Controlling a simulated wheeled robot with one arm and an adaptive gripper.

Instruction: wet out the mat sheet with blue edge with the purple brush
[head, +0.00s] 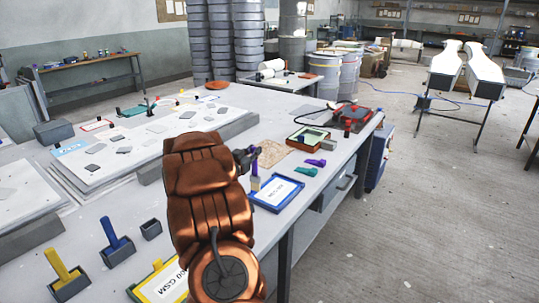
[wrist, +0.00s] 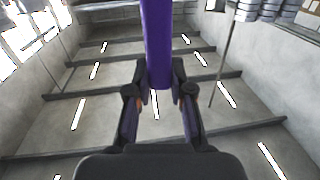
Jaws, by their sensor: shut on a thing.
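My gripper (head: 250,157) is shut on the purple brush (head: 255,168), which also shows in the wrist view (wrist: 157,45) as a purple handle between the fingers (wrist: 158,95). The brush is upright with its pale bristle end downward, at the left rear edge of the blue-edged sheet (head: 283,191). I cannot tell whether the bristles touch the sheet. The sheet lies on the bench near its front edge and carries a white label with small print. Its left part is partly hidden by my arm.
A yellow-edged sheet (head: 163,286), a blue brush (head: 110,233) and a yellow brush (head: 62,266) in holders, and an empty dark holder (head: 151,230) lie left. Small purple (head: 316,162) and green (head: 306,171) pieces and a green tray (head: 309,137) lie right. A tan patch (head: 273,152) is behind.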

